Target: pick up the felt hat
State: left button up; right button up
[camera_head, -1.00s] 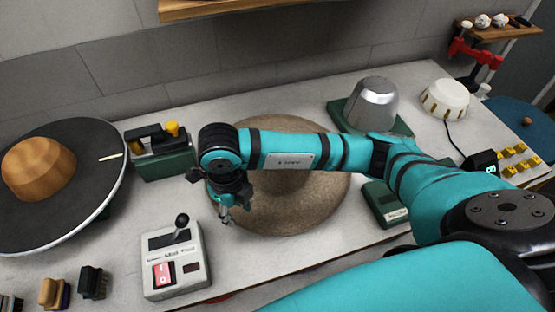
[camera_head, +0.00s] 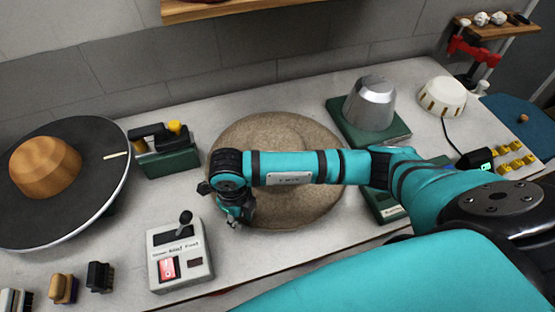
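The felt hat (camera_head: 275,130) is a wide, round, brown felt piece lying on the light worktop in the middle of the head view. My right arm crosses over it from the right and hides much of its middle. My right gripper (camera_head: 238,221) points down at the hat's left front rim. The gripper is small and dark here, and the gap between its fingers is not clear. I cannot tell whether it touches the rim. My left gripper is not in view.
A control box (camera_head: 180,258) with a lever stands front left of the hat. A black round plate (camera_head: 80,205) carries a wooden block (camera_head: 45,167). A green block (camera_head: 167,162) is behind left. A metal form (camera_head: 370,103) on a green base stands behind right, near a white form (camera_head: 441,97).

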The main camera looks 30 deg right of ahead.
grip_shut()
notch_tip(320, 180, up, 9)
jog(key=b, duration=0.2)
jog(key=shift+f+b, duration=0.1)
jog(key=shift+b, duration=0.2)
jog(key=shift+r, duration=0.65)
jog(key=shift+c, duration=0.6)
grip_release()
grip_shut()
